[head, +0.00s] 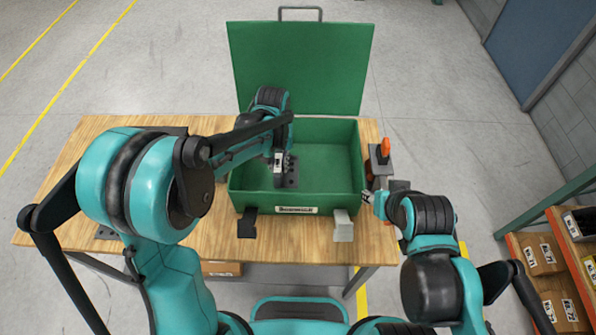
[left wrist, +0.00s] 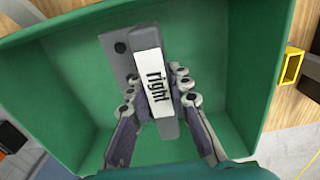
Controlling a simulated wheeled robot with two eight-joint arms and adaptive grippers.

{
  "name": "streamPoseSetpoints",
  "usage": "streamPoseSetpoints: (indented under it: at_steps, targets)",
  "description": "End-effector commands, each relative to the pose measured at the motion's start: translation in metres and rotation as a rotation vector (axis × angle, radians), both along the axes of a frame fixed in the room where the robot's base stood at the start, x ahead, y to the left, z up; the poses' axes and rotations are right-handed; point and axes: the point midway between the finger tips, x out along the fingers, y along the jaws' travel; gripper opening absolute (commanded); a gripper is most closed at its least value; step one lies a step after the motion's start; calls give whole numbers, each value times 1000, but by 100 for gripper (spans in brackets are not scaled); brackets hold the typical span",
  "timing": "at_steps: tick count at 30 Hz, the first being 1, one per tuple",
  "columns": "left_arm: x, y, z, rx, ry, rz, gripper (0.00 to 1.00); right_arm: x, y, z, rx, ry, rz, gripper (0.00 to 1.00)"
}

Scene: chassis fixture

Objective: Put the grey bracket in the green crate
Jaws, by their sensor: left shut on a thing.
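The green crate (head: 243,198) stands on the wooden table with its lid (head: 300,65) open at the back. My left gripper (head: 284,168) reaches over the crate's left wall and is inside its opening. It is shut on the grey bracket (head: 292,178), a plate with dark holes. I cannot tell whether the bracket touches the crate floor. My right gripper (head: 370,197) is beside the crate's right wall; its fingers are unclear.
A fixture with an orange handle (head: 385,148) stands right of the crate. A black piece (head: 247,222) and a pale grey piece (head: 343,225) are at the crate's front. The right part of the crate floor (head: 328,170) is clear. A shelf with boxes (head: 540,255) is at the right.

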Motion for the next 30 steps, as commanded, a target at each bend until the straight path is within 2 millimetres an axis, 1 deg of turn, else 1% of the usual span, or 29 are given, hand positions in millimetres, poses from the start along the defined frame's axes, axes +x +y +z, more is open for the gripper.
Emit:
streamPoseSetpoints:
  at_steps: [1, 5, 13, 20, 24, 26, 30]
  targets:
    - [0, 0, -7, 0, 0, 0, 0, 0, 0, -5, 0, 0, 0, 40]
    - [0, 0, -21, 0, 0, 0, 0, 0, 0, -11, 0, 0, 0, 40]
    - [0, 0, -69, 0, 0, 0, 0, 0, 0, -22, 0, 0, 0, 40]
    - [0, 0, -88, 0, 0, 0, 0, 0, 0, -26, 0, 0, 0, 40]
    - [0, 0, -109, 0, 0, 0, 0, 0, 0, -31, 0, 0, 0, 40]
    - [0, 0, -116, 0, 0, 0, 0, 0, 0, -33, 0, 0, 0, 40]
    - [-1, 0, -117, 0, 0, 0, 0, 0, 0, -33, 0, 0, 0, 40]
